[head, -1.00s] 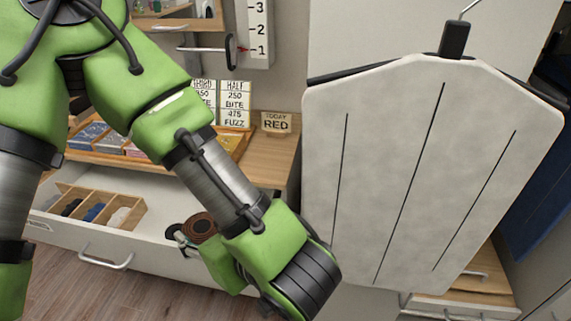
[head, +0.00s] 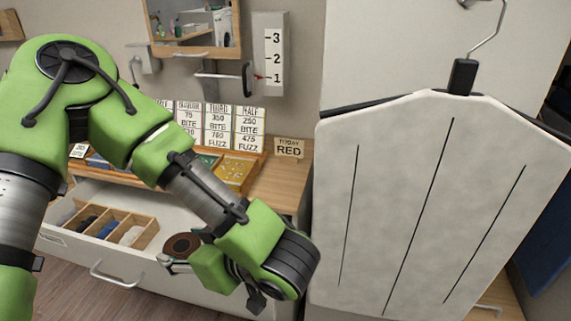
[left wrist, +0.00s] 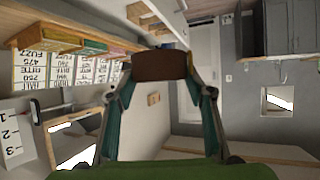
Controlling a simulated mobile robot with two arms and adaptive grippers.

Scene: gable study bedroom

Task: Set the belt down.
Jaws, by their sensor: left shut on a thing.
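The belt (head: 183,245) is a dark brown flat coil. My left gripper (head: 176,262) is shut on it. In the left wrist view the belt (left wrist: 160,65) shows as a brown block between the two teal fingers (left wrist: 160,80). In the head view it appears over the right part of the open drawer (head: 135,272). I cannot tell whether the belt touches the drawer floor. My green arm hides part of the drawer's right end. My right gripper is not in view.
A wooden divider (head: 148,238) with dark, blue and pale rolled items stands in the drawer's left part. Boxes and price cards (head: 217,130) stand on the desktop above, beside a "TODAY RED" sign (head: 289,148). A large pale hanging panel (head: 420,200) fills the right.

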